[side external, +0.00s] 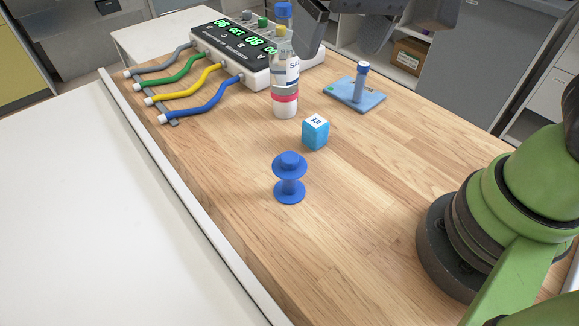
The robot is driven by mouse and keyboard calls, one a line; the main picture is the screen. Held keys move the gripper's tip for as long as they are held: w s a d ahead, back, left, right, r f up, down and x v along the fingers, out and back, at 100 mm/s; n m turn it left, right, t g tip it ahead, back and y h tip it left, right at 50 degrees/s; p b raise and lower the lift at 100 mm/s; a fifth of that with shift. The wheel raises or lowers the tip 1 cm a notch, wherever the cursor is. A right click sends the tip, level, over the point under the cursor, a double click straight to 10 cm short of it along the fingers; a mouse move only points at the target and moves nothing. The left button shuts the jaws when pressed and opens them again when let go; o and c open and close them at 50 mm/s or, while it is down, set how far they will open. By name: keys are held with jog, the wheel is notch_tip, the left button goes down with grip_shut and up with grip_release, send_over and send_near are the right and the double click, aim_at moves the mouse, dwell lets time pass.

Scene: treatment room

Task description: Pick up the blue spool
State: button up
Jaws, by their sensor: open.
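The blue spool (289,178) stands upright on the wooden table, near the middle of the side external view. It has a wide round flange at top and bottom, a narrow waist and a small knob on top. Nothing touches it. My gripper (342,30) shows only in part at the top edge, as dark grey pieces. It is open, well away from the spool and above the far part of the table. Its upper part is cut off by the frame.
A light-blue cube (315,133) sits just behind the spool. Behind it stand a clear bottle (285,88), a device with coloured cables (232,45) and a blue plate (341,93) with an upright tube (361,80). Bare wood lies right and front of the spool.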

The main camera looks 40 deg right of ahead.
jog(key=n+g+h, duration=0.1)
jog(key=g, duration=0.1)
send_over(289, 169)
jog(key=w+d, duration=0.2)
jog(key=f, duration=1)
jog(key=shift+s+a, duration=0.25)
jog(key=shift+g, duration=0.3)
jog(key=f, duration=0.5)
jog(key=shift+a+f, duration=0.25)
jog(key=shift+a, duration=0.05)
jog(key=shift+n, duration=0.3)
jog(key=shift+s+f, duration=0.2)
jog(key=shift+f, duration=2.75)
jog(key=c, duration=1)
